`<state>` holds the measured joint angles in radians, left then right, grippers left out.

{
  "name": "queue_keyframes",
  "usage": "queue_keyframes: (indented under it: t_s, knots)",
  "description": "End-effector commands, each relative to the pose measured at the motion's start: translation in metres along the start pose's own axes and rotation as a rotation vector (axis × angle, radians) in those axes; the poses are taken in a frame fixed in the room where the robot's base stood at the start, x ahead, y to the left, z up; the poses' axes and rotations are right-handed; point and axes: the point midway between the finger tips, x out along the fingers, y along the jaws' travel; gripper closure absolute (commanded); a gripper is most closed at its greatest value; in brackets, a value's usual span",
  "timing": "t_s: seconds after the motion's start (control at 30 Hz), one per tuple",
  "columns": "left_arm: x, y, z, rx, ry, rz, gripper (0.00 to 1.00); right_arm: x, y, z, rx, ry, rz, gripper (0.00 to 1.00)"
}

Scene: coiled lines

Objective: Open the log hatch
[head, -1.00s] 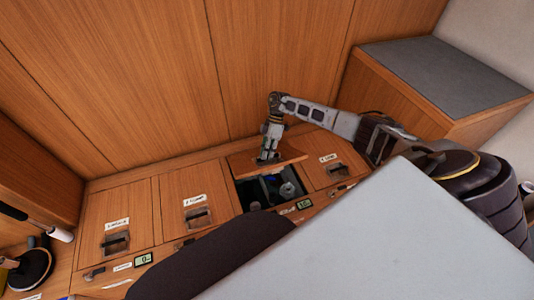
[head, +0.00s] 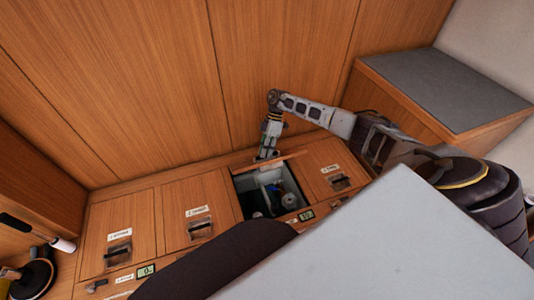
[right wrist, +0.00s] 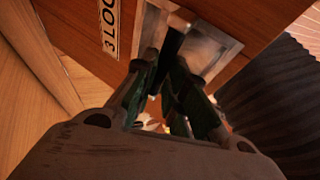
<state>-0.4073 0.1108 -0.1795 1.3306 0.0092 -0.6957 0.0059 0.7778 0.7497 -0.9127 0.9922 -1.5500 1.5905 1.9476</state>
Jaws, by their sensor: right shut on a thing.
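The log hatch (head: 281,159) is a wooden lid, raised and tilted up steeply at the back of its opening in the head view. In the right wrist view the lid (right wrist: 75,35) shows a label reading "3 LO", cut off, beside a metal recessed handle (right wrist: 207,48). My right gripper (head: 265,156) is at the lid in the head view. In the right wrist view the right gripper (right wrist: 170,65) is shut on the dark bar of that handle. The open compartment (head: 245,184) under the lid shows some small items inside. My left gripper is not in view.
Closed hatches with labels and recessed handles lie to the left (head: 197,207) and right (head: 335,168) of the opening. A wooden wall (head: 200,90) stands close behind. A grey-topped box (head: 445,85) stands at the right. A dark rounded thing (head: 215,262) covers part of the front.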

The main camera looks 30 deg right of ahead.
Motion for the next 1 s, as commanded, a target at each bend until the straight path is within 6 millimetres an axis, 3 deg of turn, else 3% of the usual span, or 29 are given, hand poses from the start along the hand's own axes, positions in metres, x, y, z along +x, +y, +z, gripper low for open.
queue_keyframes:
  t_s: [0.67, 0.7, 0.83, 1.0]
  knots:
    - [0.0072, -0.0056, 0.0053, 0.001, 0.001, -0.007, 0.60, -0.0024, 0.0053, 0.0009, 0.003, -0.005, 0.009, 1.00]
    - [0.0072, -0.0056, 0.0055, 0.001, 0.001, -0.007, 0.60, -0.0023, 0.0053, 0.0010, 0.003, -0.005, 0.008, 0.84]
    - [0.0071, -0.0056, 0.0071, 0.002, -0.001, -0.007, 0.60, -0.0025, 0.0048, 0.0006, 0.003, -0.005, 0.007, 0.67]
    - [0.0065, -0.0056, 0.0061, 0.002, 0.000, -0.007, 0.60, -0.0035, 0.0042, -0.0004, 0.002, -0.003, 0.005, 0.65]
